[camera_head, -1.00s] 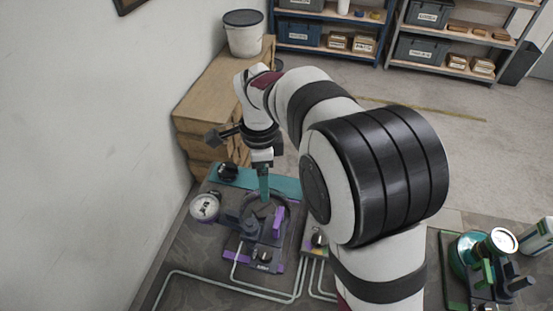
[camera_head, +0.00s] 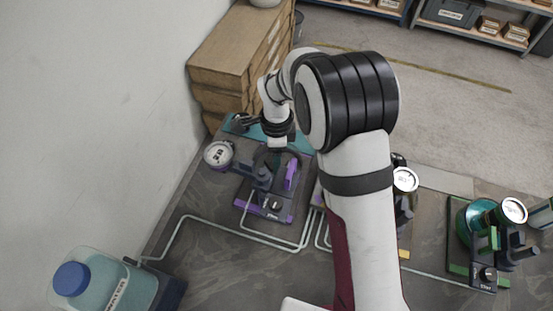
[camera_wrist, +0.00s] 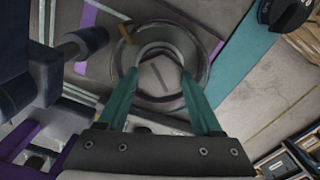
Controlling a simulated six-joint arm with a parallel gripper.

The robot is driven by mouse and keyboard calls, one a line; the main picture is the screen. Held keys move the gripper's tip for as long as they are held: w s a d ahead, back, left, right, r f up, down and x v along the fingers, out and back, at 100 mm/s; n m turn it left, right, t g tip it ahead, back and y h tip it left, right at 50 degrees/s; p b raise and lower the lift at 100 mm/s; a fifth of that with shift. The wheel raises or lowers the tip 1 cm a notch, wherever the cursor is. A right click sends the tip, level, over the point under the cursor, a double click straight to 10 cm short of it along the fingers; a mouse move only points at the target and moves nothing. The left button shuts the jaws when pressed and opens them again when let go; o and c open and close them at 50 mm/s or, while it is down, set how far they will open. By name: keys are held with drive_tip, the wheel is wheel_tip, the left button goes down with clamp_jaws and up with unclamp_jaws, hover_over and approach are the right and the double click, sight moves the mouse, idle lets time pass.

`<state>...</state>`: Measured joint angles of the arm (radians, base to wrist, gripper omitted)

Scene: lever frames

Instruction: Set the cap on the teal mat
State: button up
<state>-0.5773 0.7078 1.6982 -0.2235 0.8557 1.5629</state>
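The teal mat (camera_head: 300,142) is a strip along the back of the bench, partly hidden by my arm. It crosses the upper right of the wrist view (camera_wrist: 245,62). A black round piece with a raised grip, which looks like the cap (camera_wrist: 286,12), sits on the mat and is cut by the frame edge. It also shows at the mat's left end in the head view (camera_head: 240,121). My gripper (camera_wrist: 160,68) points down over a dark round ring (camera_wrist: 118,62) on the purple-marked fixture. Its teal fingers are apart, with no held object visible between them.
A white-faced gauge (camera_head: 218,154) and a dark lever stand (camera_head: 262,178) are left of and close to my gripper. Pale pipes cross the bench in front. A green-marked station (camera_head: 480,235) stands far right.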

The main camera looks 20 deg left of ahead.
clamp_jaws()
drive_tip(key=shift+r, duration=0.1)
